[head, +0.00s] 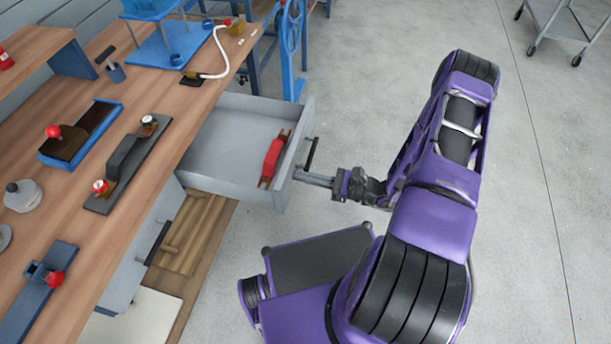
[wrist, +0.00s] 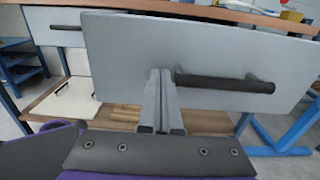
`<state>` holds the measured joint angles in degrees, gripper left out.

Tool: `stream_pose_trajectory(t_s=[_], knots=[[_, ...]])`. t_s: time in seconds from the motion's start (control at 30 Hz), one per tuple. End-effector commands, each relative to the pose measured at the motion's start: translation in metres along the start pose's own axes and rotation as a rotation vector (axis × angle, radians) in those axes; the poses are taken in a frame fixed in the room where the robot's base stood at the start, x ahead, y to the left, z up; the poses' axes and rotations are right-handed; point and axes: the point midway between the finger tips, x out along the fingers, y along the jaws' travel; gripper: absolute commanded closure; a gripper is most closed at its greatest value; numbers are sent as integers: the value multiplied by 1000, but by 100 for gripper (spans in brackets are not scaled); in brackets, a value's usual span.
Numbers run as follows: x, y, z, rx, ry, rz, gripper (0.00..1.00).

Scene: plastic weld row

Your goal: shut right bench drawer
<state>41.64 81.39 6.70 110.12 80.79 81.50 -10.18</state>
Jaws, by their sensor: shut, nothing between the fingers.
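The right bench drawer (head: 233,148) is pulled well out from under the wooden bench in the head view. A red object (head: 272,159) with brown ends lies inside it. Its grey front panel fills much of the wrist view (wrist: 215,60), with a dark bar handle (wrist: 225,84); the handle also shows in the head view (head: 309,154). My gripper (head: 301,177) is shut and empty, its fingertips at the drawer front, just beside the handle's near end. In the wrist view the fingertips (wrist: 161,75) point at the panel, left of the handle; I cannot tell whether they touch it.
The wooden bench (head: 140,150) carries several tools and a blue stand (head: 170,45). Another drawer (head: 140,255) below the bench, nearer me, looks shut. A blue frame (head: 290,45) stands beyond the open drawer. The concrete floor to the right is clear; a cart (head: 560,30) stands far off.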

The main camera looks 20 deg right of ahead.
Motion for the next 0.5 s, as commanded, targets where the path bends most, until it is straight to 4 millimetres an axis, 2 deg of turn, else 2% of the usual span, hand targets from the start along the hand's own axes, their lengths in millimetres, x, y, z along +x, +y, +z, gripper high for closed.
stream_pose_trajectory(t_s=[0.17,0.27,0.5], knots=[[14,0,-1,1,0,1,100],[30,1,-1,1,-1,3,100],[89,1,-1,1,-3,4,100]])
